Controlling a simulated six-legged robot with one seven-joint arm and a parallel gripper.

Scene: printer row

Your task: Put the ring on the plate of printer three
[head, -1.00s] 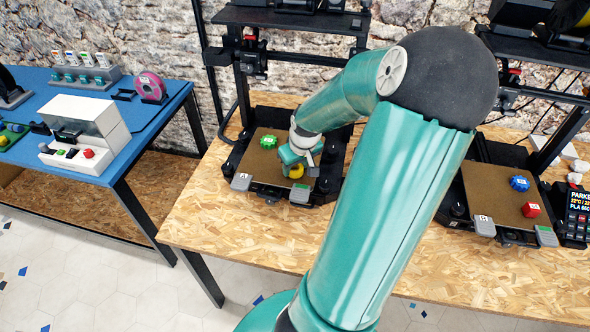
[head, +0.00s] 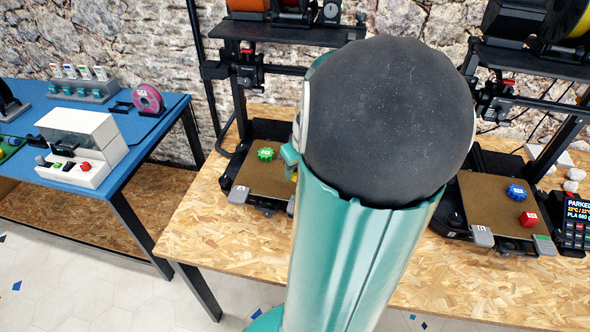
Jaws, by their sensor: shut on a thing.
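My gripper (head: 290,157) shows only as a teal edge beside my arm, over the right part of the left printer's plate (head: 268,184). My arm hides most of it. A sliver of a yellow piece (head: 294,176), likely the ring, shows just below that edge. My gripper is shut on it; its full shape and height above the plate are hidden. A green knobbed piece (head: 265,154) lies on the same plate. The right printer's plate (head: 488,213) carries a blue knobbed piece (head: 516,192) and a red piece (head: 528,219). I cannot read which printer is three.
Both printers stand on a chipboard table (head: 200,232), with uprights and spools above the plates. A lit display (head: 577,212) stands at the far right. At left a blue table (head: 155,130) holds a white machine (head: 85,140) and a pink spool (head: 148,99).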

